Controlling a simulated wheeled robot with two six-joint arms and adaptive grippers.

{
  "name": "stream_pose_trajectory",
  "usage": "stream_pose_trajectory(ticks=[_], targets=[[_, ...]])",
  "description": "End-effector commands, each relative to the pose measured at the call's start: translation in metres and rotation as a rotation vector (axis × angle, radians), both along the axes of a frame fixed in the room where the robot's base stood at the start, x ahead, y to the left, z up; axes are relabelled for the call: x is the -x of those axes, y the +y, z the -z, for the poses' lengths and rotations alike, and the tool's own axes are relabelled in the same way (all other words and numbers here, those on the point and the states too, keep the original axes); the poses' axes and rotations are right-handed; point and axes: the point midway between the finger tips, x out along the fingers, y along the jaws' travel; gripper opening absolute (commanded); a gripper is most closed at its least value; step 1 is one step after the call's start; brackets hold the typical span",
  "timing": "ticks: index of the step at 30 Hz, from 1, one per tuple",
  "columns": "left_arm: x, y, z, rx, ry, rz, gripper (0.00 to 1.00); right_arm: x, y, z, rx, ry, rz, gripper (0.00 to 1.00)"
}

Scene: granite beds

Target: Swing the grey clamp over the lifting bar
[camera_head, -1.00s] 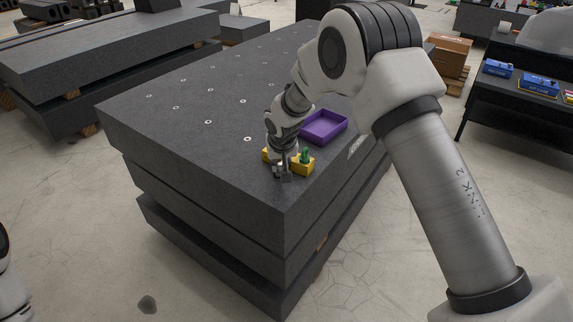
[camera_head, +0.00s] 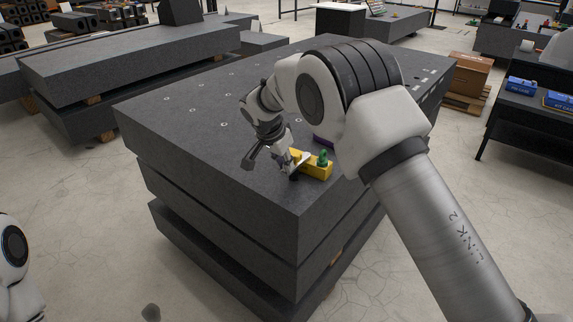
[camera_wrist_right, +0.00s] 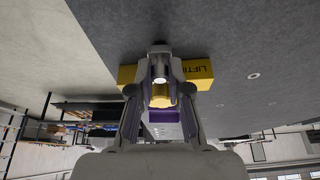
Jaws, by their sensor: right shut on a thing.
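The yellow lifting bar (camera_head: 316,170) lies near the front corner of the granite bed's top. It also shows in the right wrist view (camera_wrist_right: 198,70), with part of its lettering visible. A green piece (camera_head: 323,158) stands on its right part. My right gripper (camera_head: 291,165) is low at the bar's left part, shut on a small dark grey piece that looks like the grey clamp (camera_wrist_right: 160,49). That piece is between the fingertips, in front of the bar. The fingers hide much of it, and I cannot tell whether it touches the bar. My left gripper is out of view.
A purple tray (camera_head: 323,142) is behind the bar, mostly hidden by my right arm. The stacked granite bed (camera_head: 215,150) has bare top to the left. More granite beds (camera_head: 130,65) stand at the back left. A dark table with blue boxes (camera_head: 522,85) is at right.

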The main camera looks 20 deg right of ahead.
Motion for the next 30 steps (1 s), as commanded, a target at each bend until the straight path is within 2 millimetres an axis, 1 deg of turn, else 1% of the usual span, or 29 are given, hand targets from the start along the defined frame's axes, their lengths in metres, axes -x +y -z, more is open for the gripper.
stream_pose_trajectory(ticks=[6,16,17,18,19,27,30], targets=[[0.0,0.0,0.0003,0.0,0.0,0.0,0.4,-0.0014,0.0012,0.0,-0.002,-0.001,0.031,0.0],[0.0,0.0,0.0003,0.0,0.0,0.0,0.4,-0.0016,0.0012,-0.0003,-0.001,-0.002,0.032,0.0],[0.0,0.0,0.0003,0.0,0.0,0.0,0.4,-0.0016,0.0012,-0.0003,-0.001,-0.002,0.032,0.2],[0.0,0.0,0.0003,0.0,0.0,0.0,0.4,-0.0016,0.0012,-0.0004,-0.001,-0.002,0.032,0.35],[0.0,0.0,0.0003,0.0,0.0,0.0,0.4,-0.0016,0.0012,-0.0004,-0.001,-0.002,0.032,0.42],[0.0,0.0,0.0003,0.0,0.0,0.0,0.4,-0.0014,0.001,-0.0005,0.0,-0.001,0.031,0.42],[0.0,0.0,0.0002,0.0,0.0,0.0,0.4,-0.0007,0.0028,-0.0057,0.0,-0.002,0.031,0.42]])
